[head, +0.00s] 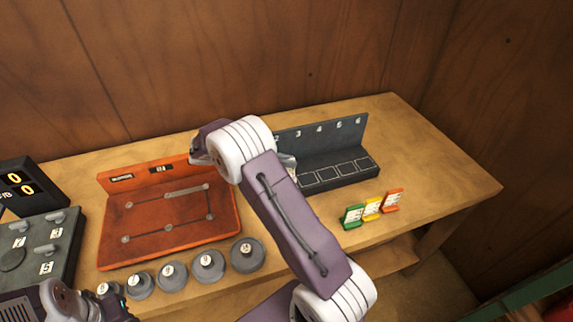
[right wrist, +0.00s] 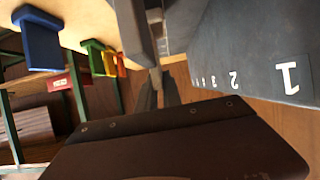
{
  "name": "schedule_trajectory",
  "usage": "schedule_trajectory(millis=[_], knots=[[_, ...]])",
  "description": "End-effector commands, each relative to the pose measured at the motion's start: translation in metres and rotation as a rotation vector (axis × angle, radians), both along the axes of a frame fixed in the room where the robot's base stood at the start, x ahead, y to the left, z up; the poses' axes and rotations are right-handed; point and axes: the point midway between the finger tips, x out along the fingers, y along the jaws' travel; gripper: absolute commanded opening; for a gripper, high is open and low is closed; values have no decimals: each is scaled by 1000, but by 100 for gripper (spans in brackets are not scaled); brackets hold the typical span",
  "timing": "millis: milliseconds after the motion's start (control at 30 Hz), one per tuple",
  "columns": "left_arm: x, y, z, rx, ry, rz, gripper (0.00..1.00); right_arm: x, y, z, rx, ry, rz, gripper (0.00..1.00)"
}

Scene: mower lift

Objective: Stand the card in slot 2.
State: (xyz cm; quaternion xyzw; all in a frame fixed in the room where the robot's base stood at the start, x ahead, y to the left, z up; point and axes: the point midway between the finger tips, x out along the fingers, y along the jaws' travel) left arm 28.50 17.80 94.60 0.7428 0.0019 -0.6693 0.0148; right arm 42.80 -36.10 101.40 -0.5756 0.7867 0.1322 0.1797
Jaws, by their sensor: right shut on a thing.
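The dark slot rack (head: 322,150) stands at the back of the table. Its labels 2 to 6 show in the head view. My right arm hides label 1 and the floor of slot 2. The right wrist view shows the rack's numbered face (right wrist: 250,70) close by, with 1 nearest. My right gripper (right wrist: 157,88) is beside that face, shut on a thin thing seen nearly edge-on. I take it for the card, but its face is hidden.
Green (head: 353,216), yellow (head: 372,208) and orange (head: 393,201) cards stand right of my arm. A blue card (right wrist: 38,40) shows in the right wrist view. An orange board (head: 165,235), several grey weights (head: 247,256) and a knob panel (head: 38,250) fill the left. The table's right end is clear.

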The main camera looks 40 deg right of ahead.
Motion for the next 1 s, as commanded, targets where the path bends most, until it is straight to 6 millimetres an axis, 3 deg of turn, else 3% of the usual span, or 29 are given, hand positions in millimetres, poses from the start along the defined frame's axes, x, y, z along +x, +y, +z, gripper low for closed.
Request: schedule_trajectory(millis=[100, 467, 567, 600, 1000], knots=[[0, 0, 5, 0, 0, 0, 36, -1, 0, -17, 0, 4, 1, 0], [0, 0, -3, 0, 0, 0, 36, 0, 0, -23, 0, 0, 0, 0], [0, 0, -1, 0, 0, 0, 36, 0, 0, -22, 0, 1, 0, 29], [0, 0, -1, 0, 0, 0, 36, 0, 0, -22, 0, 1, 0, 31], [0, 0, 3, 0, 0, 0, 36, 1, 4, -17, 0, -1, 2, 31]])
